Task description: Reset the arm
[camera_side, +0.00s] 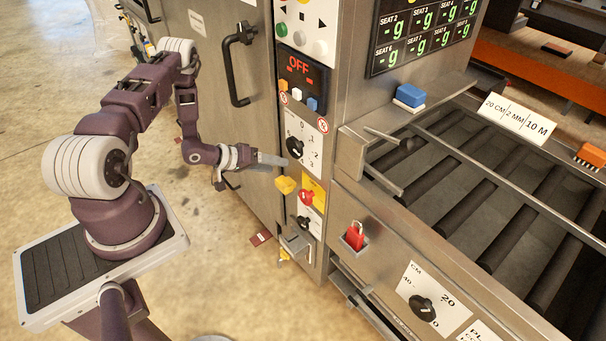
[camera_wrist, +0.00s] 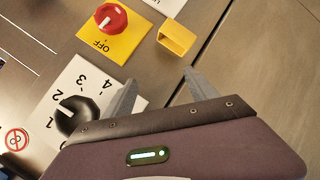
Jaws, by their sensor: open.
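My gripper (camera_side: 272,160) is in front of the tray cleaner's control panel in the side view, beside the upper black dial (camera_side: 295,147) and above the yellow block (camera_side: 285,185). In the wrist view my gripper (camera_wrist: 160,75) has its two grey fingers spread apart with nothing between them. The black dial (camera_wrist: 75,117) on a white numbered plate is left of the fingers there. The red knob (camera_wrist: 111,19) on a yellow plate marked OFF and the yellow block (camera_wrist: 176,39) lie beyond the fingertips. I cannot tell whether a finger touches the panel.
A door handle (camera_side: 236,62) sticks out left of the panel. A red display (camera_side: 300,70) reads OFF. Open floor (camera_side: 230,260) lies below my arm.

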